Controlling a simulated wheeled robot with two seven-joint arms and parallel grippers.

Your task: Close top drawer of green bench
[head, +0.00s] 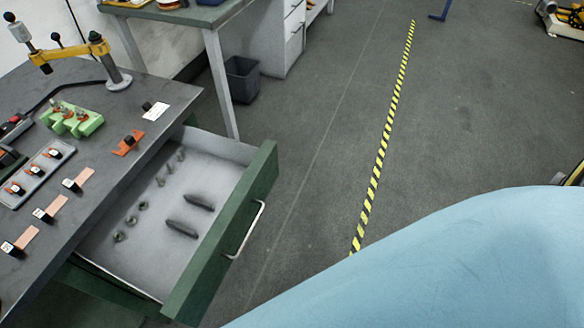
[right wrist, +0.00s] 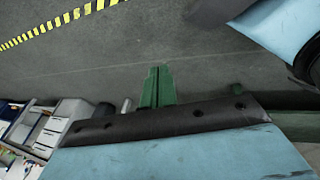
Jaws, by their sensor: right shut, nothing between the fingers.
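The top drawer of the green bench stands pulled out in the head view. Its dark green front (head: 228,232) faces right and carries a pale bar handle (head: 246,230). The drawer's light grey inside holds two dark elongated pieces (head: 190,215) and several small metal parts (head: 150,195). The bench top (head: 95,165) is dark grey. My right gripper (right wrist: 158,72) shows in the right wrist view as two green fingers shut together, with nothing between them and grey floor behind. The drawer front and handle cannot be made out there. My left gripper is not in view.
A yellow clamp tool (head: 75,52), a green block (head: 72,118) and small parts lie on the bench top. A dark bin (head: 242,80) stands behind, beside white drawers (head: 290,35). Open floor with a yellow-black stripe (head: 385,135) lies right of the drawer.

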